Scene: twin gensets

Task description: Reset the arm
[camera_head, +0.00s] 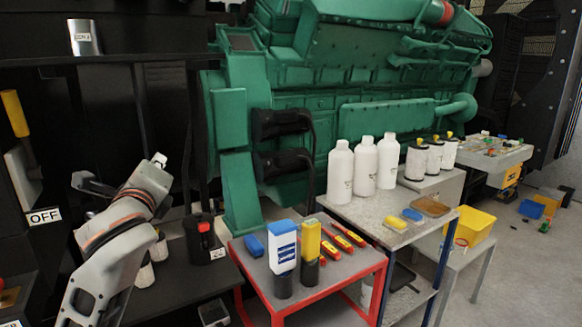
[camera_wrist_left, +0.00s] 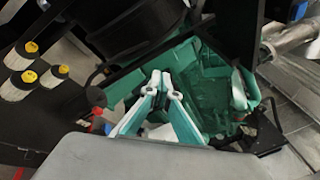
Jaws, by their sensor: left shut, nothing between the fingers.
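My left arm (camera_head: 110,235) rises from the bottom left of the head view, bent in front of the dark cabinet. Its upper links partly hide the gripper there. In the left wrist view the two pale fingers of my left gripper (camera_wrist_left: 164,80) meet at their tips. The gripper is shut and empty, with green machinery (camera_wrist_left: 213,85) behind it. My right gripper is in neither view.
A red-framed table (camera_head: 345,278) holds blue and yellow tools. A grey table (camera_head: 345,208) carries white bottles (camera_head: 340,172). The green genset (camera_head: 380,75) stands behind. A black holder (camera_head: 202,240) is right of my arm. White yellow-topped cylinders (camera_wrist_left: 30,48) show in the wrist view.

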